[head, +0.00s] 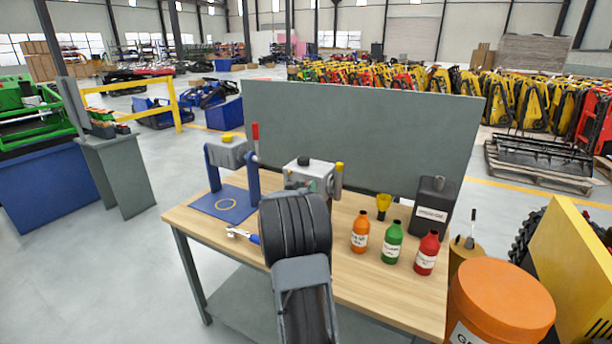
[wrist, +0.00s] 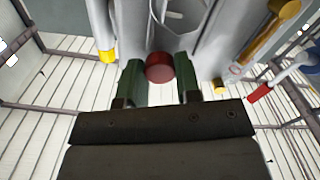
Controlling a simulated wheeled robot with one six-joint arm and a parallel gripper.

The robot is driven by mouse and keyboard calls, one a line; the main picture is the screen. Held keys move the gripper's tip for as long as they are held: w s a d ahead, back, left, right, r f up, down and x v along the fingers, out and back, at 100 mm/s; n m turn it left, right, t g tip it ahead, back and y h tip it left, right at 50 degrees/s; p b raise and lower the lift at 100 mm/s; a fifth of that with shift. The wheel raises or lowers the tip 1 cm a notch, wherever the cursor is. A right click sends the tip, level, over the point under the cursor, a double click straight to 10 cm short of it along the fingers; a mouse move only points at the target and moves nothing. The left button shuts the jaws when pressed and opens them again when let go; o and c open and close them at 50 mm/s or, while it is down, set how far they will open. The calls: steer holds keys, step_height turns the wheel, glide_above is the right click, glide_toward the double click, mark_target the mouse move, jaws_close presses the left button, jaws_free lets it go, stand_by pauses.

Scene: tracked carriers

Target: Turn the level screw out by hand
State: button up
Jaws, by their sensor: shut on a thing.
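In the wrist view my gripper (wrist: 159,78) has its two dark green fingers on either side of a round red screw head (wrist: 160,67), which I take to be the level screw. The fingers are shut on it. The screw is at the face of a pale grey housing (wrist: 128,20). How far it is threaded in cannot be seen. In the head view a light grey gearbox housing (head: 296,172) stands on the bench behind my arm.
The wooden bench (head: 352,294) also holds a blue stand (head: 225,203) at left, orange (head: 360,236), green (head: 391,243) and red (head: 427,257) bottles, a yellow funnel (head: 383,202) and a black can (head: 432,213). A grey panel (head: 360,128) stands behind. An orange-lidded drum (head: 500,300) is at right.

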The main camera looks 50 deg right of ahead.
steer(key=n+p, duration=0.4)
steer(key=shift+r+p, duration=0.3)
steer(key=shift+r, duration=0.1)
steer(key=shift+f+n+p, duration=0.2)
steer(key=shift+n+p, duration=0.4)
steer(key=shift+n, duration=0.1)
steer(key=shift+f, duration=0.2)
steer(key=n+p, duration=0.1)
steer(key=r+n+p, duration=0.1)
steer(key=p, duration=0.1)
steer(key=shift+n+p, duration=1.1)
steer(key=shift+p, duration=0.15)
steer(key=n+p, duration=0.2)
steer(key=n, duration=0.1)
steer(key=shift+f+n+p, duration=0.2)
steer(key=shift+n+p, duration=0.1)
steer(key=shift+f+n+p, duration=0.3)
steer(key=shift+n+p, duration=0.1)
steer(key=shift+n, duration=0.7)
